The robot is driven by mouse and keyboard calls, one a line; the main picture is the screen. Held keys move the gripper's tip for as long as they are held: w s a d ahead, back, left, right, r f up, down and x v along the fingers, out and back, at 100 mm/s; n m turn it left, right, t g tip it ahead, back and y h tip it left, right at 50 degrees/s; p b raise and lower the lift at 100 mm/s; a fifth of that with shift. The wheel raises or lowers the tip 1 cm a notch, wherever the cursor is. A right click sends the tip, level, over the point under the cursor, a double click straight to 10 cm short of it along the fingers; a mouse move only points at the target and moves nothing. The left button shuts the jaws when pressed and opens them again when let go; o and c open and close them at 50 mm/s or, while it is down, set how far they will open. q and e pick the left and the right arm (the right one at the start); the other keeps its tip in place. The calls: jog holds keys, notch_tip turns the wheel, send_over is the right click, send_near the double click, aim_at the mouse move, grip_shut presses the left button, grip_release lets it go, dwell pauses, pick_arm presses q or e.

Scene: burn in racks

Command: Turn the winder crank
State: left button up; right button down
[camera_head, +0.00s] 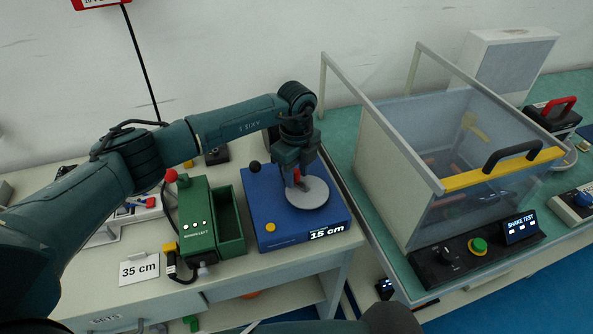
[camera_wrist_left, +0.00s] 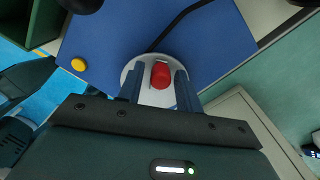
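The winder is a blue box (camera_head: 275,221) on the table with a pale round disc (camera_head: 313,196) on top, a yellow button and a display reading 15 cm. A red crank knob (camera_head: 297,176) stands up on the disc. It also shows in the left wrist view (camera_wrist_left: 160,74). My left gripper (camera_head: 297,170) points down over the disc. In the left wrist view its fingers (camera_wrist_left: 158,88) are apart, one on each side of the red knob, with a visible gap to it. My right gripper is not in view.
A green device (camera_head: 196,215) with a red-ball lever and an open green bin (camera_head: 229,222) stand left of the winder. A 35 cm card (camera_head: 139,269) stands at the table's front left. A clear-walled shake test box (camera_head: 385,165) stands close on the right.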

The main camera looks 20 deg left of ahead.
pick_arm(q)
grip_shut()
dwell(0.3)
